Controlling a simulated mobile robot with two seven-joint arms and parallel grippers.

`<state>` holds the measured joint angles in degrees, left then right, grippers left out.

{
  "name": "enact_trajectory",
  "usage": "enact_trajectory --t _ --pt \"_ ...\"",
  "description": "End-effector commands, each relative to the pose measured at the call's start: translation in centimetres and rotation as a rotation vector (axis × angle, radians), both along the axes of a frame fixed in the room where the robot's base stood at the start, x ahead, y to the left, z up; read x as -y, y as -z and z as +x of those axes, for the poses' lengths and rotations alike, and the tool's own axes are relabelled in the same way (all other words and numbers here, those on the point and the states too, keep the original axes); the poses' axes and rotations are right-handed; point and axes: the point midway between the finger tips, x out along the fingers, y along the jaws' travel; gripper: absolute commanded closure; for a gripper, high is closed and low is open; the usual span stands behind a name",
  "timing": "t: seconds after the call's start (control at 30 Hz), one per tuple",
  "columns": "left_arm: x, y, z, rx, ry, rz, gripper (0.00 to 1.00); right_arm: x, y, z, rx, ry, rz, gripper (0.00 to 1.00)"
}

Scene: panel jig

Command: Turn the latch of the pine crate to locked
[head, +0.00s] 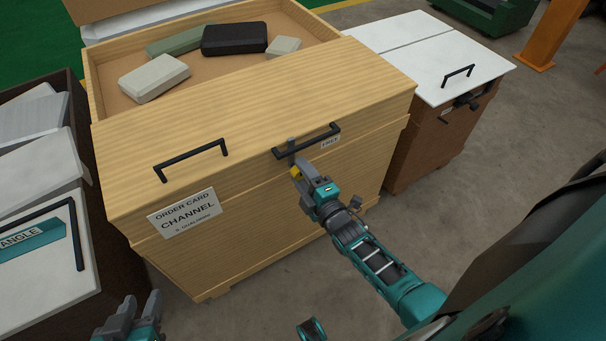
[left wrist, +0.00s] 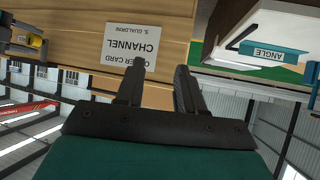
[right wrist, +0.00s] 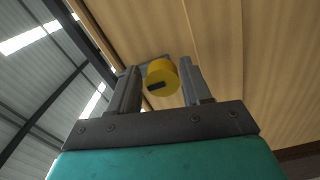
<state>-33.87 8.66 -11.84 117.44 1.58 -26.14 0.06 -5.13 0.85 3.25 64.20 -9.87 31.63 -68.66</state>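The pine crate (head: 240,190) stands in the middle of the head view, its pale lid panel carrying two black handles. On its front is the latch, with a grey bar (head: 291,148) pointing up and a yellow knob (head: 296,173). A small tag reading FREE (head: 330,141) is right of the bar. My right gripper (head: 302,175) is at the knob. My left gripper (head: 138,308) is open and empty, low in front of the crate.
An order card (head: 185,213) reading CHANNEL is on the crate's front. Several blocks, one black (head: 235,39), lie in the crate's open back. A white-topped brown crate (head: 440,130) stands right; a crate with an ANGLE label (head: 32,239) stands left. Floor in front is clear.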

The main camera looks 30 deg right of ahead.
Motion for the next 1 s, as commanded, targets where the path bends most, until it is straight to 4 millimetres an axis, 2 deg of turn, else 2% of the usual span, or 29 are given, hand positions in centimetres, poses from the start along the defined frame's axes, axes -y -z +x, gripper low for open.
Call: enact_trajectory --t 0.03,0.13,0.47,0.57,0.8,1.0 --pt "0.0 0.0 0.0 0.0 -0.001 -0.002 0.62 0.0 0.1 0.0 -0.001 0.0 0.001 0.46" --pt "0.1 0.0 0.0 0.0 -0.002 -0.003 0.62 0.0 0.1 -0.1 -0.002 0.001 0.002 0.37" --pt "0.2 0.0 -0.3 -0.008 -0.003 -0.005 0.62 0.1 0.2 -0.8 -0.006 0.001 0.004 0.37" --pt "0.1 -0.2 -0.5 -0.009 -0.003 -0.005 0.62 0.1 0.2 -2.2 -0.008 0.0 0.004 0.37" --pt "-0.2 -0.5 -0.7 -0.011 -0.007 0.001 0.62 0.3 0.2 -7.5 -0.009 0.0 0.003 0.37" --pt "-0.7 -0.4 -0.6 -0.008 -0.014 0.01 0.62 0.4 0.1 -11.1 -0.005 0.001 0.003 0.37"
